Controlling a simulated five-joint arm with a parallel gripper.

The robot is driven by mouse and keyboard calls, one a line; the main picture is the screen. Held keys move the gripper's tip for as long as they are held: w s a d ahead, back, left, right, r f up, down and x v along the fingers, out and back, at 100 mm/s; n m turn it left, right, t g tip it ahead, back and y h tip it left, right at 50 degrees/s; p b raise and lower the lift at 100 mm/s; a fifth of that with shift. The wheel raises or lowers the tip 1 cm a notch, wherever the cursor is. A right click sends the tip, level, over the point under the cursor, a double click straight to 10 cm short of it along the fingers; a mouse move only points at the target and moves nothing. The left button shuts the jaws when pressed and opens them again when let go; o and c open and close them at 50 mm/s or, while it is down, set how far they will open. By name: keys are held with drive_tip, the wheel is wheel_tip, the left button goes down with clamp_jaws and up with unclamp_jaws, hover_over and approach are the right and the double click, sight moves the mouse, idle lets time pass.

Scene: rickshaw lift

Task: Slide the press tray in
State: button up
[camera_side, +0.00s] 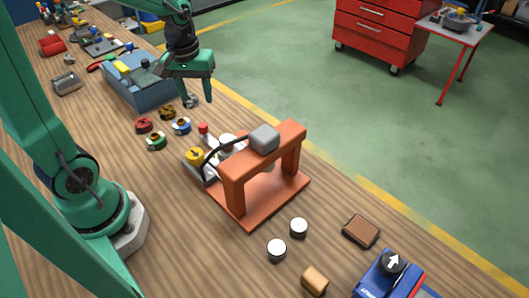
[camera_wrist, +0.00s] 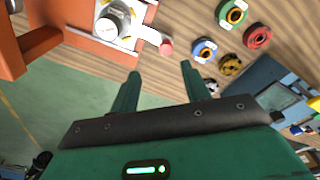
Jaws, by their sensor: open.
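The orange press (camera_side: 233,195) stands on the bench in the side view, with a grey block on its top beam. The pale press tray (camera_side: 212,146) sticks out from the press's far left side, with a white round piece on it and a red-tipped handle (camera_side: 203,128). In the wrist view the tray (camera_wrist: 130,43) lies at the top, partly cut off, beside the orange press frame (camera_wrist: 10,45). Its red handle tip (camera_wrist: 166,47) shows just beyond my fingertips. My gripper (camera_wrist: 160,70) is open and empty, apart from the handle. It also shows in the side view (camera_side: 187,86), above the bench.
Several coloured rings (camera_side: 181,126) lie left of the tray, near a blue-grey bin (camera_side: 135,87). White cylinders (camera_side: 277,250) and a brown block (camera_side: 361,231) lie in front.

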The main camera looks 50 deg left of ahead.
sight(203, 125)
drive_tip(key=shift+w+a+f+n+g, duration=0.15)
drive_tip(key=shift+w+a+f+n, duration=0.1)
drive_tip(key=shift+f, duration=0.25)
drive_tip(key=shift+w+a+f+n+g, duration=0.1)
drive_tip(key=shift+a+f+n, duration=0.15)
drive_tip(key=shift+f, duration=0.25)
drive_tip(key=shift+w+a+f+n+g, duration=0.2)
drive_tip(key=shift+a+f, duration=0.1)
drive_tip(key=shift+f, duration=0.2)
drive_tip(key=shift+f, duration=3.9)
drive_tip(key=shift+d, duration=0.1)
clamp_jaws()
